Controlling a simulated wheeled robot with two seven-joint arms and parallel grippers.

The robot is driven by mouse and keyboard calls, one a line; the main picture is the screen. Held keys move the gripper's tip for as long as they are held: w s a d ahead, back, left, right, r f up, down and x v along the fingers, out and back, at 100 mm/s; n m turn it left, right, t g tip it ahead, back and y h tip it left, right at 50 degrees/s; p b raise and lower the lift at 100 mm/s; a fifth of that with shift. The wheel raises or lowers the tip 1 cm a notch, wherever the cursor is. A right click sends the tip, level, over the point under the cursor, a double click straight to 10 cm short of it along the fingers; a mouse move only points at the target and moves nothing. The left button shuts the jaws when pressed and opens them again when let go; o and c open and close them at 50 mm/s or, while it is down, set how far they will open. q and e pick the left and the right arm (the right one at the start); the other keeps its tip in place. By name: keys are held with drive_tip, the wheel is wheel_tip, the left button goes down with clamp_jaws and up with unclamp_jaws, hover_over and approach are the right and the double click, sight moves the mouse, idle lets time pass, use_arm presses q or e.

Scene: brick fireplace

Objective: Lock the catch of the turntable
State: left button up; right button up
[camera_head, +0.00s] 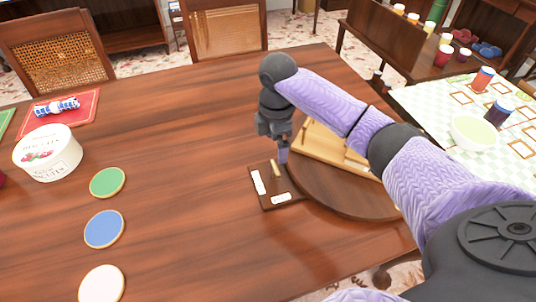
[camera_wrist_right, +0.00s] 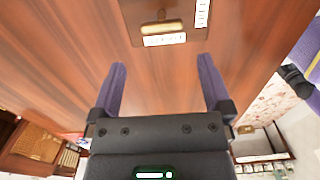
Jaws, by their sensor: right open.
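The turntable (camera_head: 335,199) is a round dark wooden disc on the table, partly hidden behind my right arm. At its left edge lies a dark wooden plate (camera_head: 266,200) with a small brass catch lever (camera_head: 275,168) and two white labels, too small to read. In the right wrist view the brass lever (camera_wrist_right: 161,27) lies at the top, beside one white label (camera_wrist_right: 165,40); the other label (camera_wrist_right: 202,12) is to its right. My right gripper (camera_head: 283,153) is open and empty, just beyond the plate in the head view. It also shows in the wrist view (camera_wrist_right: 161,63). My left gripper is not seen.
A light wooden piece (camera_head: 325,148) stands on the turntable. A white tub (camera_head: 48,152) is at the left, with green (camera_head: 107,182), blue (camera_head: 104,229) and white (camera_head: 102,285) discs near it. The table middle is clear. Chairs (camera_head: 225,28) stand behind.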

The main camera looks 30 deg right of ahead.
sight(276, 167)
wheel_tip(276, 167, down, 7)
drive_tip(key=shift+s+r+b, duration=0.1)
drive_tip(key=shift+r+b, duration=0.05)
drive_tip(key=shift+b, duration=1.1)
drive_tip(key=shift+f, duration=0.55)
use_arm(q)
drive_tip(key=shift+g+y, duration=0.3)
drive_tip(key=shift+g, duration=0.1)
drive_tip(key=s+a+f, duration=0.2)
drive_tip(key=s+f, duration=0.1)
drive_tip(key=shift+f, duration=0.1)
use_arm(e)
drive_tip(key=shift+r, duration=0.1)
drive_tip(key=shift+c, duration=0.3)
drive_tip(key=c, duration=1)
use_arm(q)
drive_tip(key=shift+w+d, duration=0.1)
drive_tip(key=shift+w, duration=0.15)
